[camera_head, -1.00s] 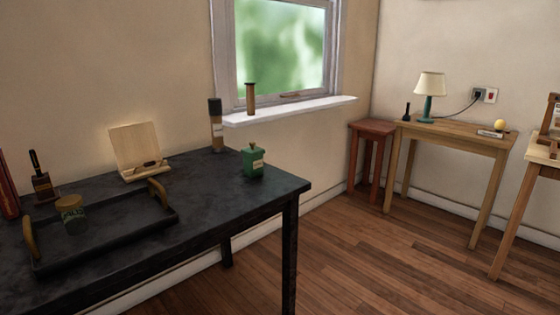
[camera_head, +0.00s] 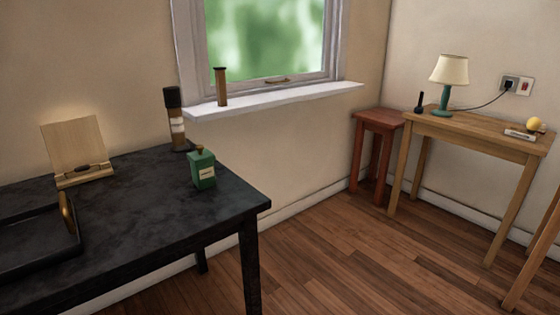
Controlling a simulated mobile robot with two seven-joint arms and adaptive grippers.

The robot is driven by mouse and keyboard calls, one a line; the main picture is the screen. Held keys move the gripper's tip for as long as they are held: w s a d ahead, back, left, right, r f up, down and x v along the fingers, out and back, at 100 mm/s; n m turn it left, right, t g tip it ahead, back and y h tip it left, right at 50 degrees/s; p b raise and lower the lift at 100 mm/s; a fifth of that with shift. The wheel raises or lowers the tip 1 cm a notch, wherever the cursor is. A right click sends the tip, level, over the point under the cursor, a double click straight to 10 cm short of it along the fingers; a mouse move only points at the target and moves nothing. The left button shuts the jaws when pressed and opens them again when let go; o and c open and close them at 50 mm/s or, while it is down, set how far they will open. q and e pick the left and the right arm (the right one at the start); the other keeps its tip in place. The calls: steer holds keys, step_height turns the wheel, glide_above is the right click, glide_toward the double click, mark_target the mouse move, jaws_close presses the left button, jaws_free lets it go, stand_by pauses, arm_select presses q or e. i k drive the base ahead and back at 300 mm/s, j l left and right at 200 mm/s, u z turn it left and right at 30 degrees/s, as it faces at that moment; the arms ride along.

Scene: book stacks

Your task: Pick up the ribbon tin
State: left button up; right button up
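No label is readable, so I cannot tell for sure which thing is the ribbon tin. A green container (camera_head: 202,170) with a pale label and a small brown top stands upright near the right end of the black table (camera_head: 150,215). A small white and grey item (camera_head: 520,134), too small to make out, lies on the wooden side table (camera_head: 470,131). Neither of my grippers shows in the head view.
A lamp (camera_head: 447,80) and a yellow ball (camera_head: 535,124) are on the side table, beside a red stool (camera_head: 378,122). The floor between is clear.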

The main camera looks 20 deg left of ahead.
mark_target(203, 175)
steer(key=i+l+z, duration=0.3)
steer(key=i, duration=0.45)
steer(key=i+j+z, duration=0.1)
steer(key=i+z, duration=0.2)
steer(key=i, duration=0.4)
steer(key=i+u, duration=0.3)
steer(key=u, duration=0.15)
steer(key=i+u, duration=0.35)
steer(key=u, duration=0.15)
steer(key=i+l+u, duration=0.25)
steer(key=u, duration=0.2)
